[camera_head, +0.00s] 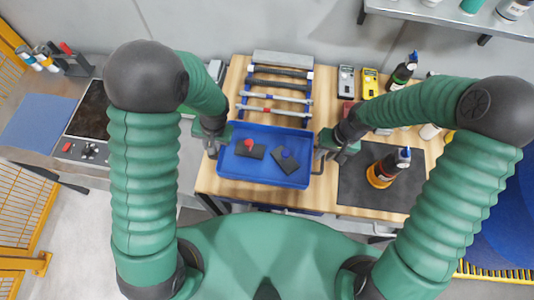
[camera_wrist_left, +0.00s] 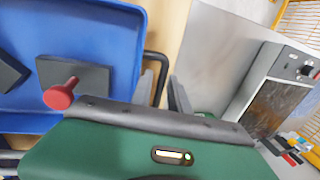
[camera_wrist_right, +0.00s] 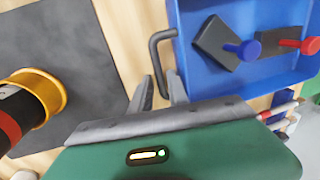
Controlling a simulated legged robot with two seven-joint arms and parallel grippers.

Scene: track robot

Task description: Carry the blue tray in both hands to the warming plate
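The blue tray (camera_head: 235,172) lies on the wooden bench, holding two dark blocks, one with a red knob (camera_head: 249,143) and one with a blue knob (camera_head: 287,154). My left gripper (camera_head: 212,148) is at the tray's left side; in the left wrist view its fingers stand apart around the black left handle (camera_wrist_left: 161,62). My right gripper (camera_head: 324,153) is at the right side; in the right wrist view its fingers stand apart on either side of the black right handle (camera_wrist_right: 154,48). The dark warming plate (camera_head: 92,112) is on the counter at left, with knobs in front.
A rack with rods (camera_head: 276,95) stands behind the tray. An amber-banded bottle (camera_head: 383,172) stands on a dark mat (camera_head: 355,192) at right. Meters (camera_head: 346,82) and bottles are at the back right. A blue mat (camera_head: 36,122) lies left of the plate. A gap separates counter and bench.

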